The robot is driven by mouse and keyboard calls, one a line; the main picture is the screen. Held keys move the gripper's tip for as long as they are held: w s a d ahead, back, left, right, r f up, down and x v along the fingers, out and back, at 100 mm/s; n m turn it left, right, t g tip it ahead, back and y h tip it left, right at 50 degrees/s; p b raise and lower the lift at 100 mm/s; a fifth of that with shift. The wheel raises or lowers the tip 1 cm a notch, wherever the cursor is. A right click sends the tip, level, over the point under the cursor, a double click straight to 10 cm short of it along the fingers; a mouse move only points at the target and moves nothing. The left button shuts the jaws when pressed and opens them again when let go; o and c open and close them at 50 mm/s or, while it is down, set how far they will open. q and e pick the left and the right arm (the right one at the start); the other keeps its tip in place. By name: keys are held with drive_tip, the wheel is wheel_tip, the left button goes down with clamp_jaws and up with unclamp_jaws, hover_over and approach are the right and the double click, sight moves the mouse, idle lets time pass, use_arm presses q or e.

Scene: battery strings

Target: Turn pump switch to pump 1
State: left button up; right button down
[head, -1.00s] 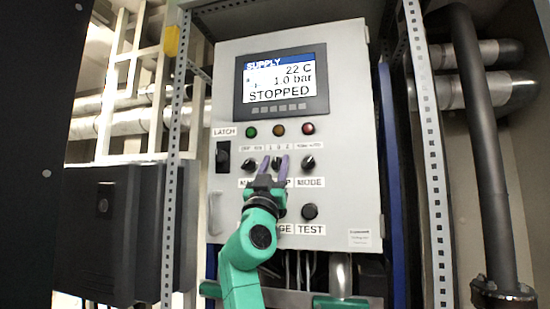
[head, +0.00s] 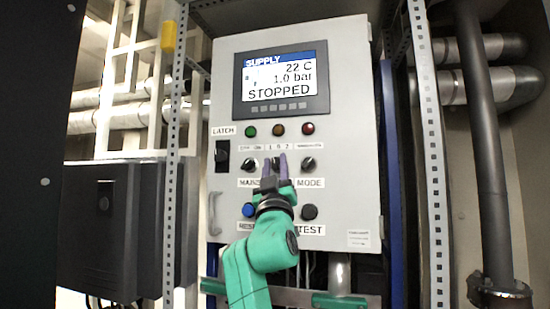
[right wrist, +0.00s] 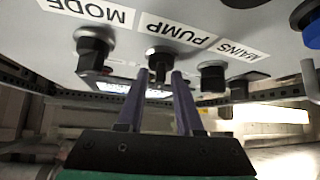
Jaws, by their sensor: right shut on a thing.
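The pump switch (right wrist: 160,62) is a small black rotary knob above the PUMP label in the middle of its row. It also shows in the head view (head: 275,161), partly covered by my fingers. My right gripper (right wrist: 160,75) has its two purple fingers on either side of this knob and is shut on it at the tips. The same gripper (head: 274,163) reaches up from below in the head view and hides the PUMP label there. The knob's exact pointing direction is hard to read. My left gripper is not in view.
The MAINS knob (head: 248,165) and MODE knob (head: 308,164) sit close on either side. Below are a blue button (head: 249,210) and a black TEST knob (head: 310,212). The display (head: 280,80) reads STOPPED. Perforated posts (head: 430,150) flank the cabinet.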

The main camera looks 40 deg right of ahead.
drive_tip(key=n+t+y+p, duration=0.1)
drive_tip(key=n+y, duration=0.1)
drive_tip(key=n+y+p, duration=0.1)
drive_tip(key=n+y, duration=0.1)
drive_tip(key=n+t+y+p, duration=0.1)
drive_tip(key=n, duration=0.1)
drive_tip(key=shift+d+r+n+t+y+p, duration=0.1)
drive_tip(key=shift+r+n+t+y+p, duration=0.2)
drive_tip(key=shift+n+y, duration=0.1)
drive_tip(key=shift+f+n+y+p, duration=0.15)
drive_tip(key=shift+n+y+p, duration=0.4)
drive_tip(key=shift+n+y, duration=0.4)
drive_tip(key=shift+f+n+y+p, duration=0.1)
drive_tip(key=shift+n+y+p, duration=0.55)
drive_tip(key=shift+n, duration=0.5)
drive_tip(key=c, duration=0.9)
unclamp_jaws()
drive_tip(key=shift+s+f, duration=0.1)
